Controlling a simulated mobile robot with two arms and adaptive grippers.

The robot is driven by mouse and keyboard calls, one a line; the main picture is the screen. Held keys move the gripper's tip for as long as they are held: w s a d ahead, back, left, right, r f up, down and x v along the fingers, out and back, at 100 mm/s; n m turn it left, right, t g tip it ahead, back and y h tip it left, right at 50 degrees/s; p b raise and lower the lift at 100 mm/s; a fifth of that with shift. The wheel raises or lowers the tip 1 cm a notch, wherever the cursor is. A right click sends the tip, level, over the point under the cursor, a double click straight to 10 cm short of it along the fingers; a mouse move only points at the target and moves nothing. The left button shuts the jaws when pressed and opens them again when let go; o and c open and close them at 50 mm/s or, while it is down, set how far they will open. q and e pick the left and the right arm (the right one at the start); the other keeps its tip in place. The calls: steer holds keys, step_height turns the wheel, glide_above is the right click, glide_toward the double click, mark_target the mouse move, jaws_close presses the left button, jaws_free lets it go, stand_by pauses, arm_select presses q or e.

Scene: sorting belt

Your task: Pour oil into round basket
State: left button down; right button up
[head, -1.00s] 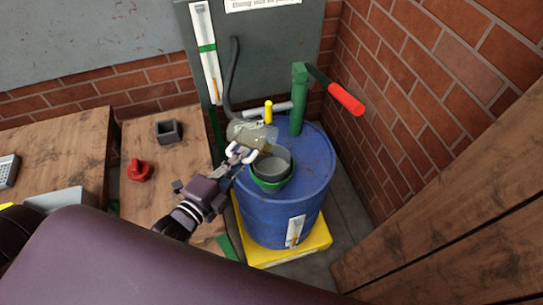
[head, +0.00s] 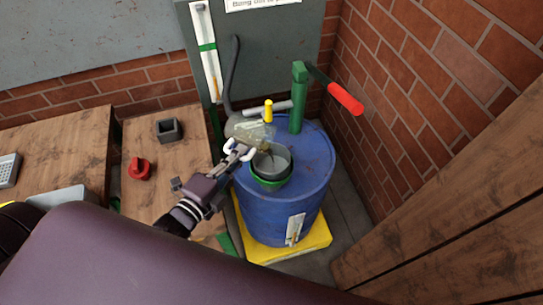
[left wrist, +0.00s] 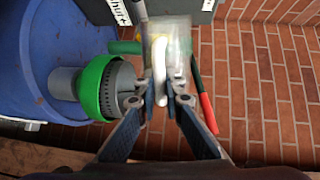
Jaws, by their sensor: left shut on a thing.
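My left gripper (head: 232,155) is shut on the white handle of a see-through jug (head: 258,133). The jug holds pale yellowish oil and is tilted, with its mouth end above the round basket (head: 284,157). The basket is grey with a green ring and sits on top of a blue drum (head: 305,190). A thin dark streak shows over the basket's inside; I cannot tell for sure whether it is flowing oil. In the left wrist view the jug (left wrist: 172,45) is blurred between the fingers (left wrist: 160,98), and the basket's green ring (left wrist: 95,88) is to the left. My right gripper is not in view.
A green hand pump (head: 297,105) with a red-gripped lever (head: 345,98) stands on the drum behind the basket. A yellow-topped pipe (head: 268,110) is close to the jug. A brick wall (head: 430,110) bounds the right. A red part (head: 139,169) lies on the wooden table.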

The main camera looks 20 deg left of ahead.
mark_target(259, 147)
arm_select(q)
steer(key=shift+d+r+m+p, duration=0.4)
steer(key=shift+d+m+p, duration=0.05)
steer(key=shift+m+p, duration=0.5)
stand_by(1.1)
steer(key=shift+s+d+r+m+y, duration=0.1)
steer(key=shift+d+r+m+y, duration=0.15)
steer(key=shift+m, duration=0.2)
steer(key=shift+d+m+p, duration=0.2)
steer(key=shift+m+p, duration=0.2)
steer(key=shift+s+d+r+m+t+y, duration=0.15)
steer(key=shift+d+m, duration=0.25)
steer(key=shift+m, duration=0.25)
steer(key=shift+s+d+f+m+t+y, duration=0.15)
steer(key=shift+d+m, duration=0.2)
steer(key=shift+m, duration=0.3)
steer(key=shift+d+r+m, duration=0.1)
steer(key=shift+d+m, duration=0.15)
steer(key=shift+m, duration=0.25)
steer(key=shift+r+m, duration=0.2)
steer(key=shift+m, duration=0.1)
